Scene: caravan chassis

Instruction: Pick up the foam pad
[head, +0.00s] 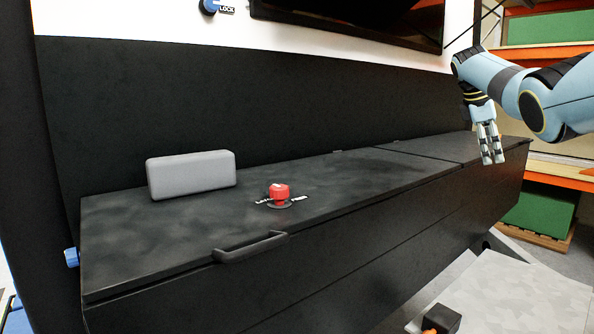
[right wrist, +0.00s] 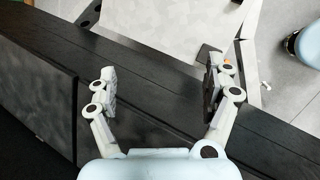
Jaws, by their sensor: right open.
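The foam pad (head: 191,175) is a grey block with rounded edges. It stands on the left part of the black bench top, near the dark back panel, in the head view. My right gripper (head: 492,157) hangs over the far right end of the bench, well away from the pad. In the right wrist view my right gripper (right wrist: 160,85) has its fingers wide apart with nothing between them, above the black bench edge. The pad does not show in the right wrist view. My left gripper is not in view.
A red knob (head: 279,192) stands on the black bench top (head: 350,185), right of the pad. A black handle (head: 250,247) sticks out at the front edge. A dark screen (head: 350,20) hangs on the wall. Wooden shelving with green boxes (head: 540,207) stands at right.

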